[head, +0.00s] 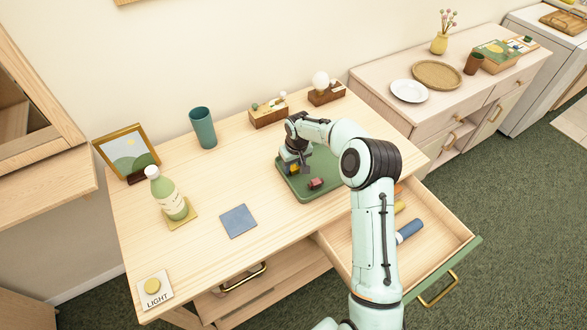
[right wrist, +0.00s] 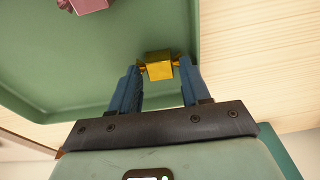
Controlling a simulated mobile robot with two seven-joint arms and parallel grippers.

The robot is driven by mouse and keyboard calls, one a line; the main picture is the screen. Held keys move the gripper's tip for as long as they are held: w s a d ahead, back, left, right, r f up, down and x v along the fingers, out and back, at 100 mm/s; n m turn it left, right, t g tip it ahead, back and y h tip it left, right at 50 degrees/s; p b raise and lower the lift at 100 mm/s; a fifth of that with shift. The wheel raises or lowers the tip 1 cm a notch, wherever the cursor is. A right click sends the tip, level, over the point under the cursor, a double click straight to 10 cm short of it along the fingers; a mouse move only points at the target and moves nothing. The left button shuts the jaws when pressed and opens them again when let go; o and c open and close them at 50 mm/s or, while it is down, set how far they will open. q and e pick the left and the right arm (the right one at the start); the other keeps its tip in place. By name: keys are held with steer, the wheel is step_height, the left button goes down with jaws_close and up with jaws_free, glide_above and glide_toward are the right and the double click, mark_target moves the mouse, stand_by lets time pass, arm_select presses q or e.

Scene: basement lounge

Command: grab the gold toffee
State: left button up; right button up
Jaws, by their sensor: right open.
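The gold toffee (head: 294,168) is on the green tray (head: 298,195) on the wooden dresser, partly hidden by my gripper. In the right wrist view the gold toffee (right wrist: 158,66) is a small shiny block with twisted ends. My right gripper (right wrist: 161,72) is open, with one blue finger on each side of the toffee's ends. I cannot tell whether the fingers touch it. In the head view the right gripper (head: 292,166) is low over the left part of the tray. My left gripper is not in view.
A pinkish-red toffee (head: 316,183) lies on the tray, to the right of the gold one. A teal cup (head: 203,127), a green bottle (head: 168,193) and a blue coaster (head: 239,221) stand or lie left of the tray. An open drawer (head: 440,243) juts out at the front right.

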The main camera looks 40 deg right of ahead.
steer(key=shift+f, duration=0.35)
steer(key=c, duration=0.8)
steer(key=shift+r, duration=0.15)
